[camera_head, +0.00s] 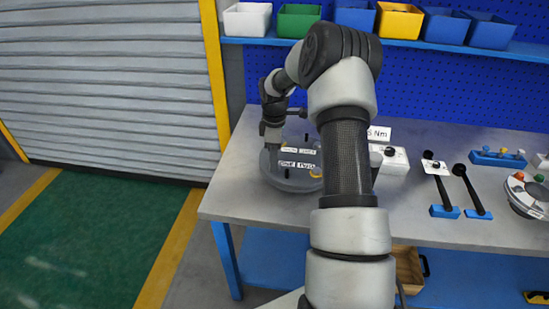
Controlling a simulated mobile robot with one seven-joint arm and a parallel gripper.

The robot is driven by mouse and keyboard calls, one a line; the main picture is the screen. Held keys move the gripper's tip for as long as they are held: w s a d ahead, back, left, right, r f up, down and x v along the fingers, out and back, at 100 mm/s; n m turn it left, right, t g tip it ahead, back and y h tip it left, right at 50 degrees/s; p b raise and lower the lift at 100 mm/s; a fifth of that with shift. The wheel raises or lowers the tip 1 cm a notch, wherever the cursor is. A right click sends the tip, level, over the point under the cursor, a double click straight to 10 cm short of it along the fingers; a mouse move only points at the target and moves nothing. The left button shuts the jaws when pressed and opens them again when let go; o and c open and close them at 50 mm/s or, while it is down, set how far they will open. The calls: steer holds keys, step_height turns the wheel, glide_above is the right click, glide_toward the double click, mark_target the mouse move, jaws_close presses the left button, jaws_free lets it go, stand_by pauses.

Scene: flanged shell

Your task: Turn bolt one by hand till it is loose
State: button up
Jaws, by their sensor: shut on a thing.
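The flanged shell (290,185) is a round grey part near the left end of the workbench, with white labels on its top. My gripper (271,143) points down over the left side of the shell and is shut at its upper left edge. What it grips is very small here; the bolt between the fingers is hidden, and I cannot read which bolt it is. A yellow-orange bolt head (316,173) shows on the shell's right side. My arm covers the area right of the shell.
A white box with a "Nm" sign (395,160) stands right of my arm. Black-handled tools (466,185) stand in blue holders farther right, near another round part (527,197). Coloured bins (399,20) line the shelf above. The bench's front left corner (222,205) is clear.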

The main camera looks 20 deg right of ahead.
steer(key=n, duration=0.3)
steer(key=n+p, duration=0.1)
steer(key=n, duration=0.1)
steer(key=shift+s+a+f, duration=0.1)
steer(key=shift+s+f, duration=0.15)
stand_by(0.4)
steer(key=o, duration=1.1)
steer(key=shift+w, duration=0.1)
steer(key=shift+c, duration=0.2)
steer(key=shift+r, duration=0.1)
steer(key=shift+w, duration=0.1)
steer(key=shift+r, duration=0.3)
step_height(320, 180, up, 17)
